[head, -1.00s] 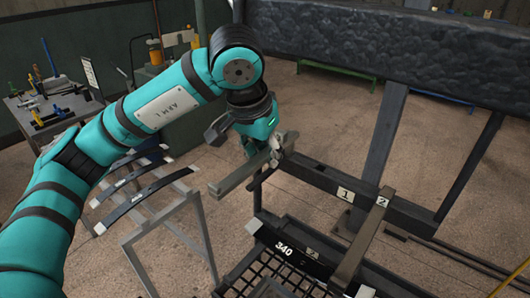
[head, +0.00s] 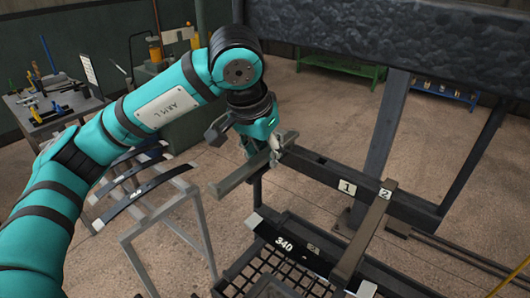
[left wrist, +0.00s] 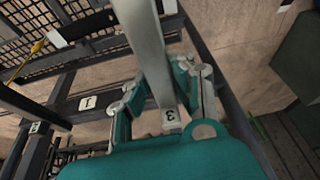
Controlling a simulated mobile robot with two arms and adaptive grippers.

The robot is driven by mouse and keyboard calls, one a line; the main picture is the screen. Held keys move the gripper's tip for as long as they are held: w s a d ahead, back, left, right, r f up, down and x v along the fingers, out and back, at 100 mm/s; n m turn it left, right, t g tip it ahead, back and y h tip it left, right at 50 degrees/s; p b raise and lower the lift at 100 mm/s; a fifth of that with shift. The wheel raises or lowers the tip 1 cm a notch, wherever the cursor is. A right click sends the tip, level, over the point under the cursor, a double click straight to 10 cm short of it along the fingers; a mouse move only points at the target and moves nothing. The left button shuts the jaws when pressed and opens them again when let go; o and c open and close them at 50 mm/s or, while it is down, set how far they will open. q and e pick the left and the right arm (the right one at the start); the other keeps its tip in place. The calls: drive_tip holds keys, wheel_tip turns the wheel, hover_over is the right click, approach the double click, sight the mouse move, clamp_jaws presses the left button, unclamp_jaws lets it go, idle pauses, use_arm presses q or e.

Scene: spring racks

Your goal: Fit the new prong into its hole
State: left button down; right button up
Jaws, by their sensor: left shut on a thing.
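My left gripper (head: 268,150) is shut on a grey bar-shaped prong (head: 238,176). In the left wrist view the prong (left wrist: 146,45) runs up from between the fingers (left wrist: 165,105), and a tag reading 3 shows near its gripped end. In the head view the prong is held at the left end of the dark rack beam (head: 320,174). The beam bears a tag reading 1 (head: 346,188). Another grey prong (head: 365,235) with a tag reading 2 sits across the beam. The hole itself is hidden or too small to tell, as is any contact there.
A mesh basket with a plate reading 340 (head: 285,243) stands below the beam. A grey stand with curved dark strips (head: 150,184) is at the left. A workbench with tools (head: 50,105) is behind it. A big dark slab (head: 400,45) crosses the top. Floor behind the beam is largely clear.

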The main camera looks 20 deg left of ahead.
use_arm(q)
drive_tip(key=shift+f+b, duration=0.85)
drive_tip(key=shift+f, duration=0.1)
